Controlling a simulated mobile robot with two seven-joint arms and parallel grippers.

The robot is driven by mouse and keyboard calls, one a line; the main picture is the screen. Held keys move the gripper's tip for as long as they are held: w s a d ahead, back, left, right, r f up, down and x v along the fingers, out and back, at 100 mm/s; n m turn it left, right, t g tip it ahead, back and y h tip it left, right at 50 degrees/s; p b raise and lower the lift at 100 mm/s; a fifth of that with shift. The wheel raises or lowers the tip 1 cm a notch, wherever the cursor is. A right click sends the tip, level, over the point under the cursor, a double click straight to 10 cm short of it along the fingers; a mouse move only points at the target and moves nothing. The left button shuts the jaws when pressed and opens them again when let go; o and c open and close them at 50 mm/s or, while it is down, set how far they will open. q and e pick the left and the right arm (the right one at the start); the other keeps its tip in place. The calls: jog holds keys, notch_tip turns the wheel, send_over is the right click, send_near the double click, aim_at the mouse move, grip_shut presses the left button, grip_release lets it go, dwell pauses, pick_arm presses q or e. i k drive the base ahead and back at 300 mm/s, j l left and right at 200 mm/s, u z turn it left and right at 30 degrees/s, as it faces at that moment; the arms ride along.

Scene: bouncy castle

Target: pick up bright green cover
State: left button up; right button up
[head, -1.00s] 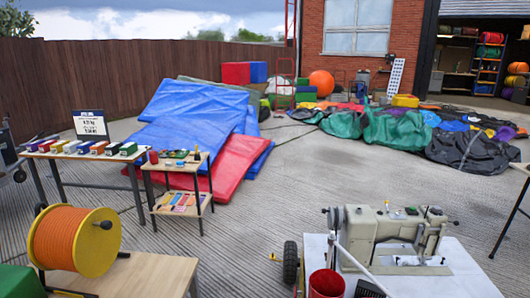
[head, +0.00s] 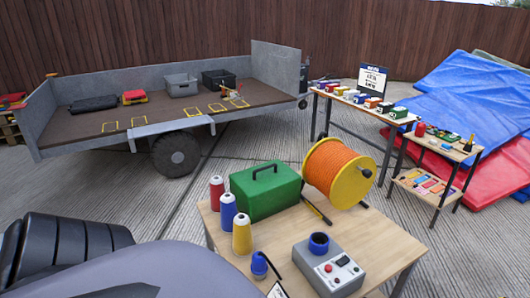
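A bright green cover (head: 266,190), box-shaped with a black handle on top, stands upright on a light wooden table (head: 350,228) in the lower middle of the head view. The orange cable reel is close beside it on the right, and thread spools are on its left. Neither of my grippers shows. Only dark ridged and grey parts, apparently of my own arm, fill the lower left corner.
Red, blue and yellow thread spools (head: 241,234), an orange reel (head: 334,174) and a grey control box (head: 328,268) crowd the table. A flatbed trailer (head: 80,132) stands behind left. Two tables (head: 438,152) and blue mats (head: 470,85) are at right. Paved floor between is clear.

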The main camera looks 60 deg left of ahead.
aim_at(261, 191)
jog(key=u, duration=1.9)
jog(key=i+j+u, duration=0.15)
jog(key=j, duration=0.25)
jog(key=i+j+u, duration=0.1)
jog(key=j, duration=0.35)
jog(key=i+j+u, duration=0.15)
jog(key=j, duration=0.2)
jog(key=i+j+u, duration=0.3)
jog(key=i+j, duration=0.4)
jog(key=i, duration=0.5)
jog(key=i+j, duration=0.15)
jog(key=i, duration=0.5)
jog(key=i+z, duration=0.45)
jog(key=i+j+z, duration=0.15)
jog(key=i+z, duration=0.15)
jog(key=z, duration=0.2)
